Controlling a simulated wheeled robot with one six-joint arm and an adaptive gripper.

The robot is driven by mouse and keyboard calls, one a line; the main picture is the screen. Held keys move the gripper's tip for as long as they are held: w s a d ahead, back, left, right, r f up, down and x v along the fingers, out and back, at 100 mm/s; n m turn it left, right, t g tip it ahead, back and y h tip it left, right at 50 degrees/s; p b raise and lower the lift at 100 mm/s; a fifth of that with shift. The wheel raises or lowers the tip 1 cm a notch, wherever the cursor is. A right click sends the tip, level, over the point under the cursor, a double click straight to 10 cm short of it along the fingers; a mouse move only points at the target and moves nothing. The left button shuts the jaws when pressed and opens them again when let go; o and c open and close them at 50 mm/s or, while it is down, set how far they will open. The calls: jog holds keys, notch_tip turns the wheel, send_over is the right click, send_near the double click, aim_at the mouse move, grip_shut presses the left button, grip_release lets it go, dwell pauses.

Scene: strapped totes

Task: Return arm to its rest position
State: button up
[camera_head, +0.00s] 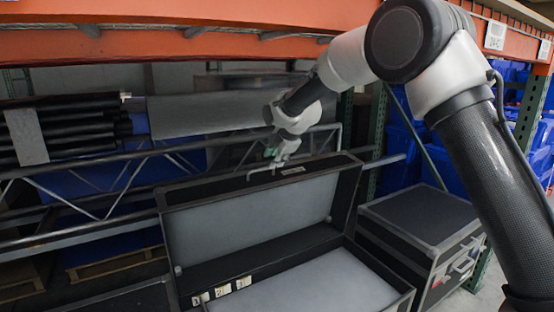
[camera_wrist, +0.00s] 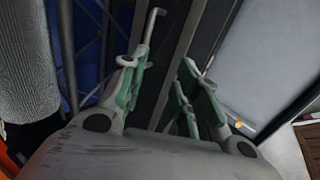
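My arm reaches from the right side of the camera_head view toward the middle. My gripper (camera_head: 277,160) is above the back edge of an open black case (camera_head: 345,205), close to the raised lid's top edge. In the wrist view my gripper (camera_wrist: 165,80) has its two pale green and grey fingers apart, with nothing seen between them. Whether the gripper touches the lid is unclear.
The case holds small labelled tags (camera_head: 222,290) along its inner edge. A closed black case (camera_head: 425,215) stands to the right. Behind is a rack with metal rails (camera_head: 110,158), dark rolls (camera_head: 80,125) and a grey roll (camera_head: 200,112). An orange beam (camera_head: 180,42) crosses above, near my arm.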

jog(key=s+d+f+m+g+h, duration=0.2)
jog(key=s+d+f+m+g, duration=0.1)
jog(key=s+d+f+m, duration=0.4)
jog(key=s+d+r+m+h, duration=0.1)
jog(key=s+d+r+m, duration=0.3)
jog(key=s+d, duration=0.8)
jog(key=s+d+r+m, duration=0.4)
jog(key=s+d+m, duration=0.4)
jog(key=s+d, duration=0.5)
jog(key=s+d+r+m+h, duration=0.1)
jog(key=s+d+r+m, duration=0.4)
jog(key=s+d, duration=0.7)
jog(key=shift+s+d+m+h, duration=0.3)
jog(key=shift+s+m, duration=0.1)
jog(key=shift+s, duration=0.85)
jog(key=shift+a, duration=0.1)
